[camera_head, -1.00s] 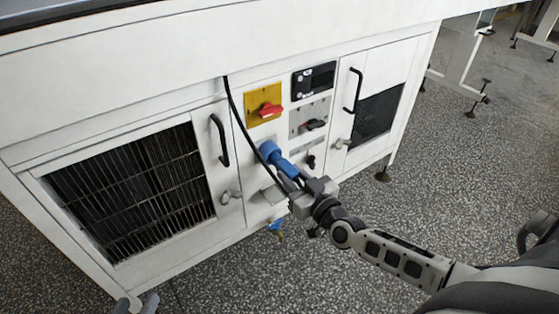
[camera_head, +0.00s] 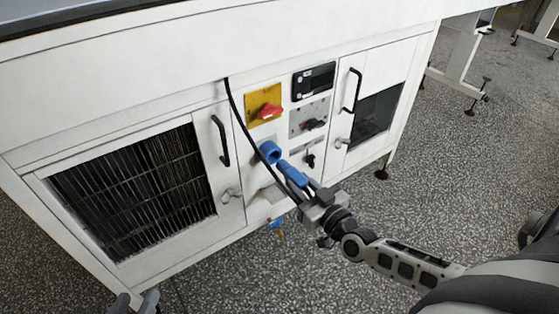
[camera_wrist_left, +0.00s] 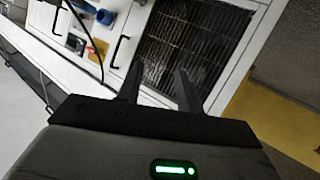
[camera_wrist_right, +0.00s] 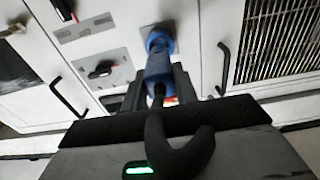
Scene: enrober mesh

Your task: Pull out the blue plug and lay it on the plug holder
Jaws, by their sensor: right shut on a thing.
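The blue plug (camera_head: 293,173) is in my right gripper (camera_head: 308,193), which is shut on it in front of the cabinet. The plug points at the blue socket (camera_head: 269,151) and looks just clear of it. In the right wrist view the plug (camera_wrist_right: 158,68) lies between the fingers, and the socket (camera_wrist_right: 159,40) shows behind it. A small pale grey ledge (camera_head: 271,194) below the socket looks like the plug holder; it is empty, partly behind the cable. My left gripper (camera_wrist_left: 158,88) is open and empty; its tips show at the head view's bottom left edge.
A black cable (camera_head: 236,112) hangs from the cabinet top past the socket to the plug. A red switch on a yellow plate (camera_head: 263,105), black door handles (camera_head: 220,140) and a grey knob (camera_head: 230,196) stick out nearby. The floor in front is clear.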

